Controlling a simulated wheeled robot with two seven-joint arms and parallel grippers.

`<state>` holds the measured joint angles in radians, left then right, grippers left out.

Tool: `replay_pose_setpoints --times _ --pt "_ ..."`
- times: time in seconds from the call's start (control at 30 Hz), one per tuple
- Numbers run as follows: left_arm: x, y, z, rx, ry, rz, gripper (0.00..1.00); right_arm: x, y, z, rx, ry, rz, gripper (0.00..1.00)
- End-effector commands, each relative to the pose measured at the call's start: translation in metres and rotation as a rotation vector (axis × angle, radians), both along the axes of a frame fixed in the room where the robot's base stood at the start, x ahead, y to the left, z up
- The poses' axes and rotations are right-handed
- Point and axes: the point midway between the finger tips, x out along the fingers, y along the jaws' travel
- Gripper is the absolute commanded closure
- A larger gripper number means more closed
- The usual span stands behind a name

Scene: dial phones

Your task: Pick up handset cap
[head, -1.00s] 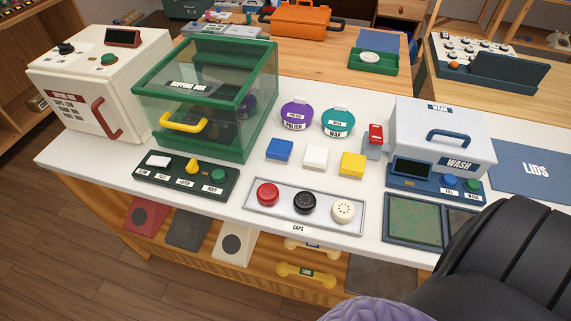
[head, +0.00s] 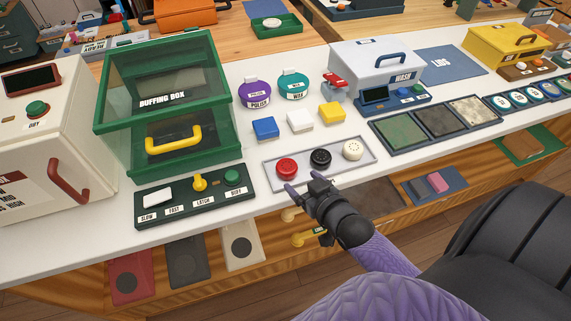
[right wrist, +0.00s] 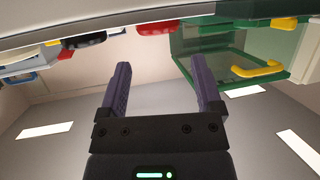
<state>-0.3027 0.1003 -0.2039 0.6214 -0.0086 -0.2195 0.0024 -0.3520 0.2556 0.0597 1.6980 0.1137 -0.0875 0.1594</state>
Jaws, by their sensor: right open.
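A red cap (head: 286,168), a black cap (head: 320,158) and a cream cap with small holes (head: 352,149) sit in a row on the shallow grey caps tray (head: 270,182). My right gripper (head: 303,184) is open and empty at the tray's front edge, before the red and black caps. In the right wrist view its two purple fingers (right wrist: 159,66) are apart with nothing between them. The red cap (right wrist: 156,28) shows there beyond the fingers, and the black cap (right wrist: 85,41) to the left. My left gripper is not in view.
The green buffing box (head: 115,150) and a switch panel (head: 240,192) stand left of the tray. Blue, white and yellow blocks (head: 300,122) lie behind it. The white wash box (head: 350,60) and a three-panel tray (head: 440,138) are to the right.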

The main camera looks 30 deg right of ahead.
Motion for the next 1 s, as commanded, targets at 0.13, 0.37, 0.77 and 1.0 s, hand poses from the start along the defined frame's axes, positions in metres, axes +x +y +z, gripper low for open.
replay_pose_setpoints --times 0.13,0.37,0.77,1.0 --pt "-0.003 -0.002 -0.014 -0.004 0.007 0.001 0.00 0.025 -0.001 -0.013 0.000 0.001 0.001 0.17" --pt "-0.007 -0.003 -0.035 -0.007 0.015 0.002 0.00 0.067 -0.002 -0.028 -0.002 0.003 0.001 0.17" --pt "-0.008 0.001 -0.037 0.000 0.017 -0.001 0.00 0.078 -0.003 -0.028 -0.001 0.004 0.000 0.36" --pt "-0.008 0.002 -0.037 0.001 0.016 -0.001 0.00 0.078 -0.002 -0.028 -0.001 0.004 0.000 0.82"
